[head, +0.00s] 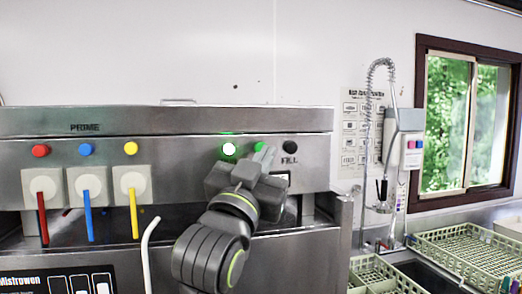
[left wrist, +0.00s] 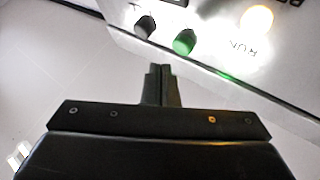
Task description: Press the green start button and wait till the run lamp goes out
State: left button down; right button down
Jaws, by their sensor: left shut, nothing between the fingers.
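The green start button (head: 260,146) is on the steel machine's front panel, partly hidden behind my left gripper in the head view. It also shows in the left wrist view (left wrist: 184,41). The run lamp (head: 229,149) is just left of it and glows bright; in the left wrist view the lamp (left wrist: 257,19) is lit beside the "RUN" lettering. My left gripper (head: 267,153) is shut and empty, its tips close to the button. In the left wrist view the fingertips (left wrist: 161,68) show a visible gap from the button. My right gripper is not in view.
A black button (head: 290,147) marked "FILL" sits right of the green one. Red, blue and yellow levers (head: 88,210) stand at the left under "PRIME". A spray hose (head: 369,90), a sink and green dish racks (head: 470,250) are at the right.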

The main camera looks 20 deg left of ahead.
pick_arm(q)
jog(key=shift+s+d, duration=0.55)
jog(key=shift+s, duration=0.25)
jog(key=shift+s+d, duration=0.55)
jog(key=shift+s, duration=0.2)
